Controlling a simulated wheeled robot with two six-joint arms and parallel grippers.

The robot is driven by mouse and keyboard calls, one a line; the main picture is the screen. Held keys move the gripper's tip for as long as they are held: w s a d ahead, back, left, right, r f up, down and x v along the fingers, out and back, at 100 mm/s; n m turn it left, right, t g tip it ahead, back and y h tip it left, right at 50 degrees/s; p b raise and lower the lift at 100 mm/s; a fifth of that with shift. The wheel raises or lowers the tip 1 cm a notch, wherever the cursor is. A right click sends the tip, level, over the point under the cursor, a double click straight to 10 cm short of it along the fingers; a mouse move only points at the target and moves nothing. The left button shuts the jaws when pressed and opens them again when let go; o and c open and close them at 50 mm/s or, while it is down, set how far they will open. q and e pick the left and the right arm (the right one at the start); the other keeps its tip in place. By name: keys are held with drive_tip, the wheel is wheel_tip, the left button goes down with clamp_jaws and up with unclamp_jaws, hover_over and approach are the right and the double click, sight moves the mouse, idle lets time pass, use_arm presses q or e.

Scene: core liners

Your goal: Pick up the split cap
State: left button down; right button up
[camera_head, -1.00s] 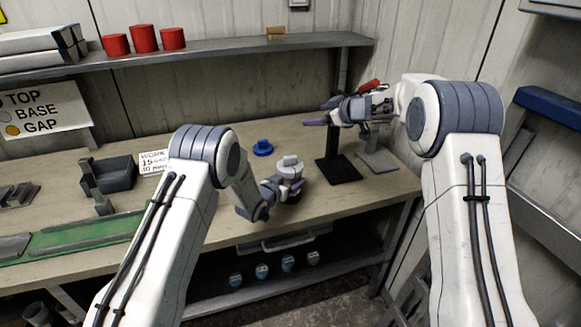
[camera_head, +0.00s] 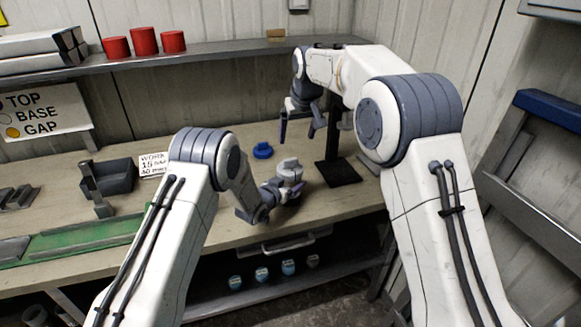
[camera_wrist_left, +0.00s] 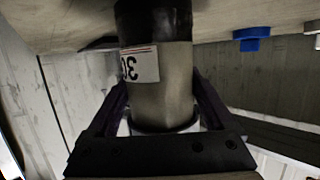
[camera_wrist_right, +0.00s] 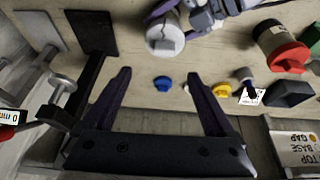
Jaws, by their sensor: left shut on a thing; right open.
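I cannot tell for certain which piece is the split cap. A blue cap (camera_head: 262,150) lies on the bench behind the held liner, and shows in the right wrist view (camera_wrist_right: 193,79) beside a yellow cap (camera_wrist_right: 163,83). My left gripper (camera_head: 287,191) is shut on a grey core liner (camera_wrist_left: 165,100) with a "30" label. Its pale top with a raised block shows in the right wrist view (camera_wrist_right: 165,38). My right gripper (camera_head: 300,130) is open and empty, pointing down above the bench behind the liner.
A black stand (camera_head: 338,172) rises right of the liner. A dark grey bin (camera_head: 115,176), a note card (camera_head: 153,163) and a green tray (camera_head: 85,237) are at left. The shelf (camera_head: 220,52) with red cylinders (camera_head: 144,39) runs behind.

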hover_over(291, 159)
drive_tip(key=s, duration=0.2)
drive_tip(key=f, duration=0.5)
drive_tip(key=shift+s+d+f, duration=0.2)
drive_tip(key=shift+d+f, duration=0.05)
drive_tip(key=shift+f, duration=0.15)
drive_tip(key=x, duration=0.5)
drive_tip(key=shift+w+a+f, duration=0.1)
drive_tip(key=shift+f, duration=0.25)
clamp_jaws()
wheel_tip(291, 159, up, 10)
